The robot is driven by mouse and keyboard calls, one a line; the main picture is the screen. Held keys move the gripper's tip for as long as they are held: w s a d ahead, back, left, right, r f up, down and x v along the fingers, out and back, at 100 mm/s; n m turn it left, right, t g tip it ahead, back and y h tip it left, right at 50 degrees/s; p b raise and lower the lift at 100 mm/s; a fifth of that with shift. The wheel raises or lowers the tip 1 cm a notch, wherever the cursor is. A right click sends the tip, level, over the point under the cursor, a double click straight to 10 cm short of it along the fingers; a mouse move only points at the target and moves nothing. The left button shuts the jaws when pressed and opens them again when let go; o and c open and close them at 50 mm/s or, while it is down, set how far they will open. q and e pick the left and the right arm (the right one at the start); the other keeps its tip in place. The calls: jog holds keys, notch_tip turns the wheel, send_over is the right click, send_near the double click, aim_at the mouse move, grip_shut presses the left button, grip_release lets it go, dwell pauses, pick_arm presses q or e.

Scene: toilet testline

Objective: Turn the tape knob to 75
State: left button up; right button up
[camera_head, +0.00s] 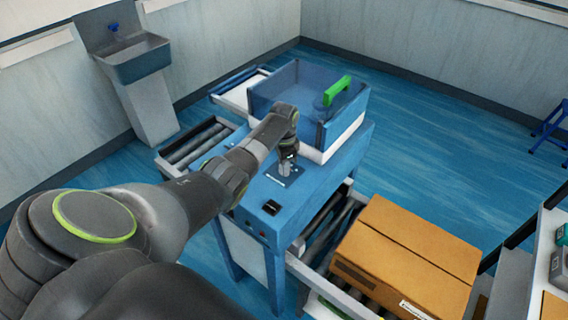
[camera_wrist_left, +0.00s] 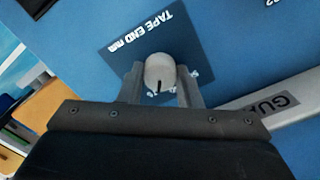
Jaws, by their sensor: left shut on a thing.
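The tape knob (camera_wrist_left: 160,74) is a pale grey round knob with a dark pointer line, in the left wrist view. It sits on a dark plate (camera_wrist_left: 118,60) lettered "TAPE END mm", on the blue machine top. The scale numbers by the knob are mostly hidden, so I cannot read the setting. My left gripper (camera_wrist_left: 162,88) is shut on the knob, one finger on each side. In the head view my left gripper (camera_head: 287,165) points down at the plate on the blue machine (camera_head: 255,200). My right gripper is not in view.
A blue-walled box with a green handle (camera_head: 337,90) stands behind the gripper on the machine. A cardboard box (camera_head: 410,255) lies on rollers at the right. A black switch (camera_head: 271,207) is near the machine's front corner. A sink (camera_head: 130,55) stands far left.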

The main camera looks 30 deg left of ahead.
pick_arm(q)
jog(key=shift+w+r+m, duration=0.1)
jog(key=shift+m, duration=0.8)
jog(key=o, duration=1)
jog(key=shift+r, duration=8.7)
